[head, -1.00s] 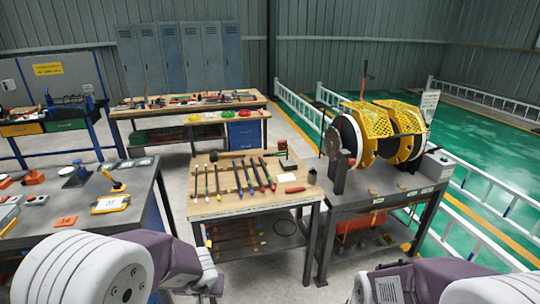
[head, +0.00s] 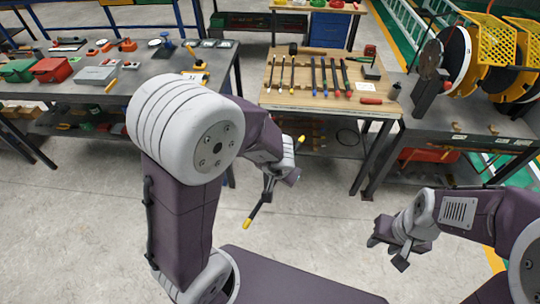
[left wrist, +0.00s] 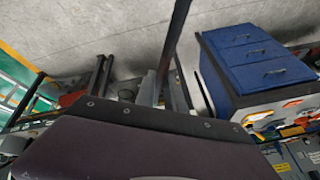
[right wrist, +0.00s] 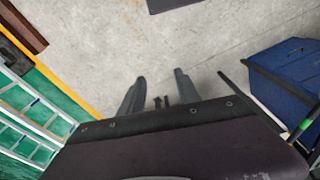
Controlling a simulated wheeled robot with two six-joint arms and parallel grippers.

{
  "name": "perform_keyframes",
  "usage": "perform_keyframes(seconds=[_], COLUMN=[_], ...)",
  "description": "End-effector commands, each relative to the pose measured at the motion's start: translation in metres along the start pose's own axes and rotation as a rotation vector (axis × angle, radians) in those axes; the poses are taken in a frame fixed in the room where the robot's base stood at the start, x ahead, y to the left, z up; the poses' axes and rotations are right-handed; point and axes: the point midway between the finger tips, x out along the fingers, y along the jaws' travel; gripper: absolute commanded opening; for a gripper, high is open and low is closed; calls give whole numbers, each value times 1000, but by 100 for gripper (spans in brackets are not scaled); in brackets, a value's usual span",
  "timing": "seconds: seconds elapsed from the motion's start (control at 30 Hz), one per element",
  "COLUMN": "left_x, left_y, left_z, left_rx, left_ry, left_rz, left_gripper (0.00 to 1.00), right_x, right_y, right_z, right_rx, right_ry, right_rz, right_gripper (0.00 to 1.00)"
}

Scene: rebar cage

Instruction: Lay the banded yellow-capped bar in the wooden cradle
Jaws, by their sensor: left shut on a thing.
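My left gripper (head: 270,178) is shut on a thin dark bar with yellow ends (head: 254,212), held tilted above the floor in front of the wooden-topped table. Its dark shaft also crosses the left wrist view (left wrist: 176,38). No band can be made out on it. My right gripper (head: 388,246) is open and empty above the floor, right of the left one; its spread fingers show in the right wrist view (right wrist: 160,95). Two small wooden blocks, one on the left (head: 456,127) and one on the right (head: 493,130), stand on the dark right-hand bench; I cannot tell whether they form the cradle.
A cable reel (head: 461,60) stands on the right-hand bench (head: 420,120). A grey workbench (head: 150,90) with boxes stands at left. Open floor lies between.

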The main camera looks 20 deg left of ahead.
Motion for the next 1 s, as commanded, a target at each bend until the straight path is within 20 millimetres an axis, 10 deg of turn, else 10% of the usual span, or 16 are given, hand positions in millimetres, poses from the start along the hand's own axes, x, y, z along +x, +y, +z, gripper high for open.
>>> perform_keyframes(seconds=[0.3,0.73,1.0], left_x=[-15,-18,-18], left_y=[77,89,88], left_z=[-6,-6,-6], left_rx=[353,413,412], left_ry=[75,87,87], left_rz=[147,170,170], left_gripper=[0,0,0], right_x=[0,-4,-77], right_y=[0,1,-5], right_z=[0,25,-53], right_rx=[0,175,550], right_ry=[0,-117,-185], right_rz=[0,15,84], right_gripper=[40,40,40])
